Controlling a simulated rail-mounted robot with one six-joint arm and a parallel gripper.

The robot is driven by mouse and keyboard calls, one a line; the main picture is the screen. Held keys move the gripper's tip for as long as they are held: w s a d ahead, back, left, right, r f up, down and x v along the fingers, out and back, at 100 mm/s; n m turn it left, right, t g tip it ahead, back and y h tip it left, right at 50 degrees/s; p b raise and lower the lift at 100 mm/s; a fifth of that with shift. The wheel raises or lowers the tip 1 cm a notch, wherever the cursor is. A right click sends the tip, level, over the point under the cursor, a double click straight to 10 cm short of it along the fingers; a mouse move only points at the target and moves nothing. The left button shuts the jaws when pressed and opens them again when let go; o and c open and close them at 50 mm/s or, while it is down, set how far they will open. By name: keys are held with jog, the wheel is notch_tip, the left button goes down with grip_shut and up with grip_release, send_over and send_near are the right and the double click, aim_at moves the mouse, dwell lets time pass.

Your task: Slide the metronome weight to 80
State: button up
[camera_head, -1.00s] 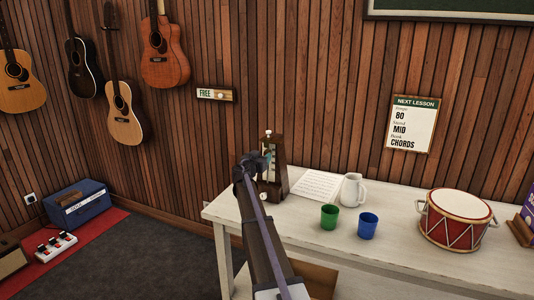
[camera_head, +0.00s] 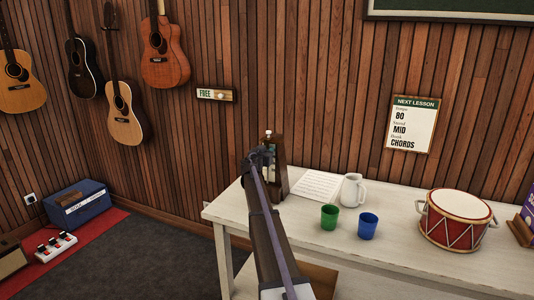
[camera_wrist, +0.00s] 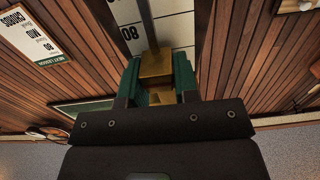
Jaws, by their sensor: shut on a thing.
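The metronome (camera_head: 281,180) is a dark wooden case standing upright at the left end of the white table. My arm hides much of its face in the head view. In the wrist view its pale scale (camera_wrist: 172,30) shows a dark rod (camera_wrist: 148,22) and an upside-down printed 80 to the rod's left. The brass weight (camera_wrist: 156,64) is on the rod, its edge just below the 80 in the picture. My gripper (camera_wrist: 158,84) has its green fingertips on both sides of the weight, shut on it. In the head view my gripper (camera_head: 262,156) is at the metronome's face.
A sheet of paper (camera_head: 316,184), a white jug (camera_head: 352,190), a green cup (camera_head: 329,217), a blue cup (camera_head: 368,226) and a red drum (camera_head: 453,220) stand right of the metronome. A wall sign (camera_head: 411,124) reads 80, MID, CHORDS. The table's (camera_head: 400,250) front strip is clear.

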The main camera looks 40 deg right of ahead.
aim_at(271, 167)
grip_shut()
jog(key=shift+f, duration=0.15)
notch_tip(271, 167, down, 3)
jog(key=b, duration=0.3)
jog(key=o, duration=0.8)
grip_release()
jog(key=shift+o, duration=0.2)
